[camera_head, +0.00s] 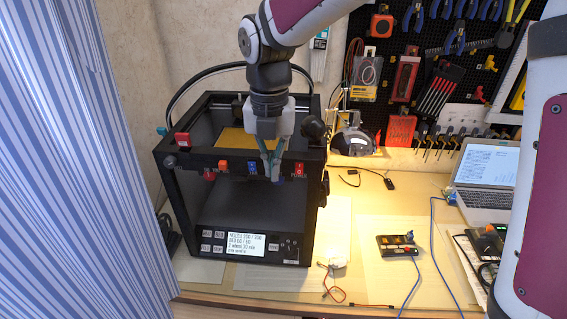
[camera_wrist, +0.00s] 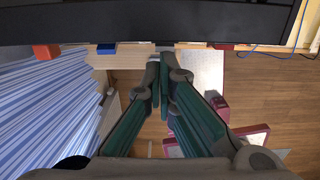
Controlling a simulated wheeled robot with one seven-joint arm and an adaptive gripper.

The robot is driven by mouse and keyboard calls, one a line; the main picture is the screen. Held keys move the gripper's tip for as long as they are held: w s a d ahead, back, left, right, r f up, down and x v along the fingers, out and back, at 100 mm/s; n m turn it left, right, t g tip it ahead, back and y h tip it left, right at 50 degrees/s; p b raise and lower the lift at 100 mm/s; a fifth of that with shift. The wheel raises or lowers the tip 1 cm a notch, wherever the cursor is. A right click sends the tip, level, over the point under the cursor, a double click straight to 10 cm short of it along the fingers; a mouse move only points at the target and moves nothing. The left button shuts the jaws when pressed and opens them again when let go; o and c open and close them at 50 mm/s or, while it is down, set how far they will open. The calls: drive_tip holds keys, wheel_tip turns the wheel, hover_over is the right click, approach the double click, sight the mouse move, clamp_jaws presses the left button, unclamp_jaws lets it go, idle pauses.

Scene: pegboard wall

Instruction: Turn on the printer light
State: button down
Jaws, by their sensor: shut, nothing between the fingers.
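The black box-framed printer (camera_head: 255,215) stands on the desk at left centre, its lit white screen (camera_head: 246,244) low on the front. Its top front bar carries an orange switch (camera_head: 223,166), a blue switch (camera_head: 252,167) and a red switch (camera_head: 299,168). My gripper (camera_head: 273,177) points down at this bar, between the blue and red switches. Its teal fingers are together and empty. In the wrist view my gripper (camera_wrist: 160,65) is below the dark bar, right of the blue switch (camera_wrist: 107,48) and the orange one (camera_wrist: 45,51). Contact with the bar cannot be told.
A blue striped curtain (camera_head: 75,150) hangs at left. A small black button box (camera_head: 397,246) with a blue cable and a laptop (camera_head: 484,180) are on the desk at right. A lamp-like black dome (camera_head: 354,142) stands beside the printer. A tool pegboard (camera_head: 440,50) is behind.

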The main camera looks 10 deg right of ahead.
drive_tip(key=shift+r+p, duration=0.45)
drive_tip(key=shift+r, duration=0.4)
drive_tip(key=shift+a, duration=0.1)
